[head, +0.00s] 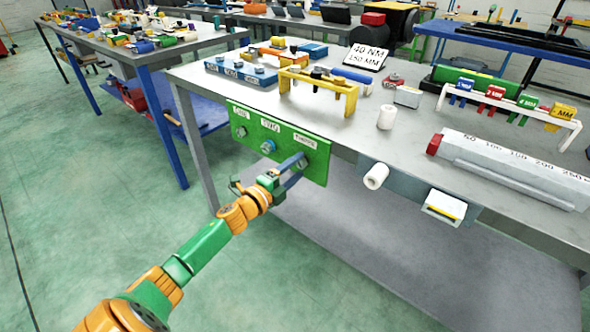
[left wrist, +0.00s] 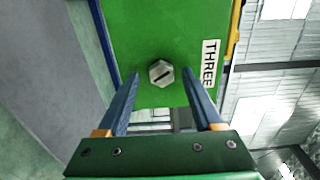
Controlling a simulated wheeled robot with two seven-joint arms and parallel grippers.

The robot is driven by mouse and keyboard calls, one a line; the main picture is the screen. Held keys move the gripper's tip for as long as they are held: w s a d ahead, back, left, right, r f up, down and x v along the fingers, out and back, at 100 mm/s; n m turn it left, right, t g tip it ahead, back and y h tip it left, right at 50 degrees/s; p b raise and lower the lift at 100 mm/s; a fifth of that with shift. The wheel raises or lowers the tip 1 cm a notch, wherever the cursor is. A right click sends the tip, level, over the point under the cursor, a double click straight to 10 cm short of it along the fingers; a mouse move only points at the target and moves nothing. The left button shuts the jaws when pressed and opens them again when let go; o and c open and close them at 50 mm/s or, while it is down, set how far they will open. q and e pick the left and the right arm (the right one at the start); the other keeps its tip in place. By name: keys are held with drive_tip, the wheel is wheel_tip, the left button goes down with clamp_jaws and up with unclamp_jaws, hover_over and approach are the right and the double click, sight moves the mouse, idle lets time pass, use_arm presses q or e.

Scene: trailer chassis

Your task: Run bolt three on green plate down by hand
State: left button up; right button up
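The green plate (head: 283,147) hangs at the table's front edge, with several bolts under white labels. Bolt three is at its right end, mostly hidden by my fingers in the head view. In the left wrist view, bolt three (left wrist: 161,73) shows as a grey hex head with a dark slot or mark, beside the label THREE (left wrist: 209,63). My left gripper (head: 299,170) faces the plate with its blue fingers apart, one on each side of the bolt head, with gaps visible on both sides. Whether the tips reach over the head is unclear. My right gripper is not in view.
A yellow rack (head: 318,85), a blue block (head: 241,73) and a "40 NM" sign (head: 368,57) stand on the table (head: 330,125) above the plate. The floor in front is clear.

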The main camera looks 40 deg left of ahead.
use_arm(q)
drive_tip(key=s, duration=0.7)
drive_tip(key=shift+a+p, duration=0.25)
drive_tip(key=shift+p, duration=0.1)
drive_tip(key=s+f+n+g+y, duration=0.2)
drive_tip(key=s+f+n+g, duration=0.25)
drive_tip(key=f, duration=0.85)
drive_tip(key=s+f+n+g+y, duration=0.1)
drive_tip(key=s+f+n+g, duration=0.35)
drive_tip(key=f, duration=0.75)
drive_tip(key=s+d+f+n+g, duration=0.1)
drive_tip(key=s+d+f+n, duration=0.15)
drive_tip(key=s+f, duration=0.3)
drive_tip(key=s+d+f+n+g, duration=0.2)
drive_tip(key=s+d+f, duration=0.1)
drive_tip(key=s+f, duration=0.3)
drive_tip(key=s+d+f+n+g+h, duration=0.15)
drive_tip(key=s+d, duration=0.25)
drive_tip(key=s, duration=0.4)
drive_tip(key=s+d+f+n+g, duration=0.1)
drive_tip(key=s+d+f+g, duration=0.25)
drive_tip(key=s, duration=0.35)
wheel_tip(320, 180, up, 12)
drive_tip(key=s+d+p, duration=0.1)
drive_tip(key=p, duration=1.1)
drive_tip(key=shift+s+d+n, duration=0.25)
drive_tip(key=shift+s+n, duration=0.05)
